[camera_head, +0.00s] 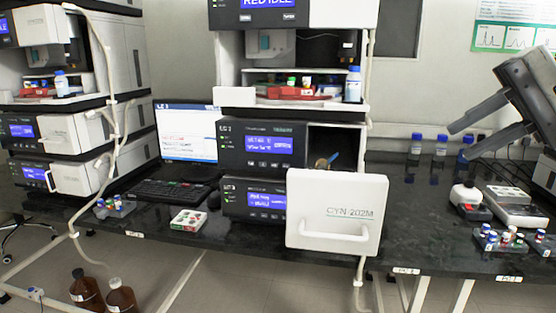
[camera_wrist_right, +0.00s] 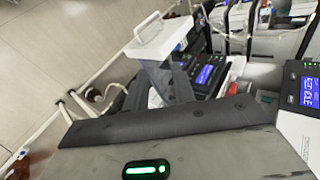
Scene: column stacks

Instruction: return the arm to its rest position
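My right gripper (camera_head: 474,113) and forearm come in grey and dark from the right edge, raised above the right part of the bench. Nothing is seen held in it, and it touches nothing that I can make out. In the right wrist view its dark fingers (camera_wrist_right: 166,78) show in front of the camera with a small gap near their base. Whether they are open or shut is unclear. My left arm and left gripper are not in view. A white module front marked CYN 202M (camera_head: 335,212), with a handle, stands out from the middle instrument stack; the right wrist view also shows it (camera_wrist_right: 160,38).
The middle instrument stack (camera_head: 255,145) and another stack (camera_head: 55,135) stand on the dark bench. Blue-capped bottles (camera_head: 415,147), a small white device (camera_head: 467,197) and a vial rack (camera_head: 497,238) are below and near my right arm. A vial tray (camera_head: 189,220) sits centre left.

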